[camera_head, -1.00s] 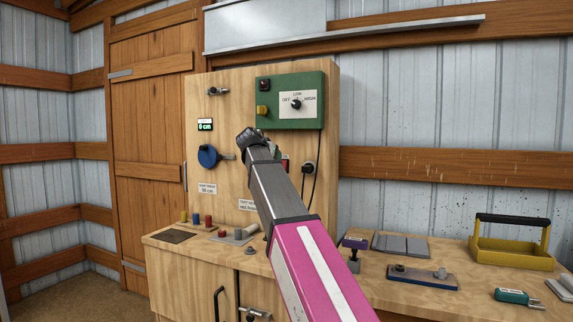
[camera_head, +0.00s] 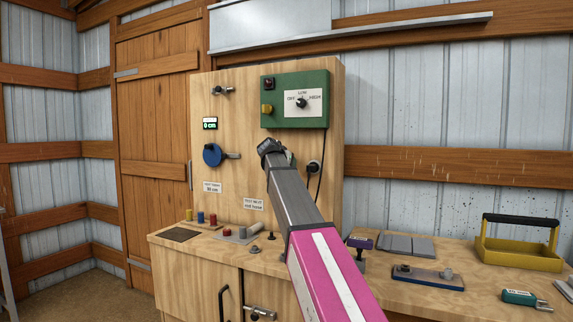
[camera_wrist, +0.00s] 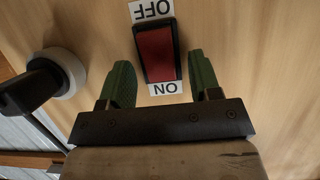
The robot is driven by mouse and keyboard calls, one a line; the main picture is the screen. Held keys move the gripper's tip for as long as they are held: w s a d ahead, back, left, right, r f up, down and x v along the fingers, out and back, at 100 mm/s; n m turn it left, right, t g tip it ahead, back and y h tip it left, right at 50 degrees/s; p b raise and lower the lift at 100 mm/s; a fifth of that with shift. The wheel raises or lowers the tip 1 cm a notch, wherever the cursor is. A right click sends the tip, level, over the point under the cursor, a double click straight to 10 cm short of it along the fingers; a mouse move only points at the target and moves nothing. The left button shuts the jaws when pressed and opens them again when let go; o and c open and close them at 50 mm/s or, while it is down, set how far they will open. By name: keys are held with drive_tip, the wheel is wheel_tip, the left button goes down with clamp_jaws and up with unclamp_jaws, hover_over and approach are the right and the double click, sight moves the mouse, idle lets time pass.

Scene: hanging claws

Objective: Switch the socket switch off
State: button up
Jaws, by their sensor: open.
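The socket switch (camera_wrist: 155,52) is a red rocker in a black frame on the wooden panel. In the wrist view its OFF label (camera_wrist: 152,9) is at the top and its ON label (camera_wrist: 165,89) at the bottom, both upside down. My gripper (camera_wrist: 163,80) is open and empty, with one green finger on each side of the switch's ON end. I cannot tell whether the fingertips touch the panel. In the head view my arm hides the switch. A black plug in a round socket (camera_head: 314,167) is to the right of my gripper there, and shows at left in the wrist view (camera_wrist: 68,72).
A green control box (camera_head: 283,114) with a knob is above my gripper. A blue wheel (camera_head: 212,155) with a handle is to its left. Several coloured pegs and small parts stand on the bench (camera_head: 200,246) below. A yellow tool tray (camera_head: 520,256) stands at the right.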

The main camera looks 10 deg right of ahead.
drive_tip(key=c, duration=0.9)
drive_tip(key=shift+s+a+f+t+h, duration=0.1)
drive_tip(key=shift+f+t+h, duration=0.15)
drive_tip(key=shift+t+h, duration=0.6)
drive_tip(key=shift+s+f+t+h, duration=0.1)
drive_tip(key=shift+f+t+h, duration=0.15)
drive_tip(key=shift+t+h, duration=0.6)
drive_tip(key=shift+t, duration=0.4)
drive_tip(key=o, duration=0.9)
drive_tip(key=shift+y, duration=0.3)
drive_tip(key=shift+s, duration=0.1)
